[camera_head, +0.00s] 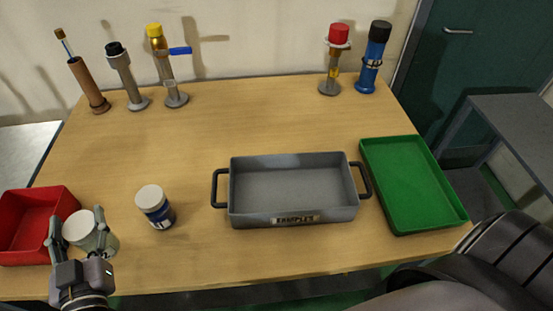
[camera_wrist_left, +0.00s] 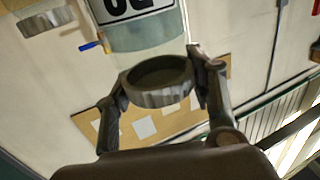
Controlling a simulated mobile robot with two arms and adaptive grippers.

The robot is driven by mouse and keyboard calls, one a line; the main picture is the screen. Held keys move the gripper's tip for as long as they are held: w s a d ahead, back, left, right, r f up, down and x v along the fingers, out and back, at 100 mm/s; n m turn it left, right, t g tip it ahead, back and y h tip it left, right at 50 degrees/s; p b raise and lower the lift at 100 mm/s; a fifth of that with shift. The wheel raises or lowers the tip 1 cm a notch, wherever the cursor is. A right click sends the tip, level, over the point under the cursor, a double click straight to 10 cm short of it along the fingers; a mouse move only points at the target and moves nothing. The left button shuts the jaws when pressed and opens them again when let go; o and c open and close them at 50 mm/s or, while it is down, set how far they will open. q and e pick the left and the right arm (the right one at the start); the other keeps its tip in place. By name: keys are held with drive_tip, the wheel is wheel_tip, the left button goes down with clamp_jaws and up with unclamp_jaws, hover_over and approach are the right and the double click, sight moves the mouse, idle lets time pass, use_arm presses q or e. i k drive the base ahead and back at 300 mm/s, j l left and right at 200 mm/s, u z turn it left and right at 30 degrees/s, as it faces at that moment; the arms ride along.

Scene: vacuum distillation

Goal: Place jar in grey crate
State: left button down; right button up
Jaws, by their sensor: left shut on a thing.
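A jar with a pale lid (camera_head: 80,225) is between the fingers of my left gripper (camera_head: 76,217), at the lower left by the red bin. The gripper is shut on it. In the left wrist view the fingers (camera_wrist_left: 155,80) clasp a grey ring-like end of the jar (camera_wrist_left: 150,38), and part of a black-and-white label shows. Whether its base touches the table is unclear. A second jar with a white lid and blue label (camera_head: 156,208) stands upright to its right. The grey crate (camera_head: 295,216), labelled on its front, is at the table's middle and looks empty. My right gripper is not in view.
The red bin (camera_head: 22,258) is at the left edge. An empty green tray (camera_head: 408,185) lies right of the crate. Several capped cylinders stand along the back, including a blue one (camera_head: 368,75). The table (camera_head: 240,125) between them and the crate is clear.

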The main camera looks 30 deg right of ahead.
sight(264, 197)
drive_tip(key=k+z, duration=0.25)
drive_tip(key=z, duration=0.2)
drive_tip(key=k+l+z, duration=0.1)
drive_tip(key=z, duration=0.3)
drive_tip(key=k+j+z, duration=0.2)
drive_tip(key=z, duration=0.15)
drive_tip(key=i, duration=0.1)
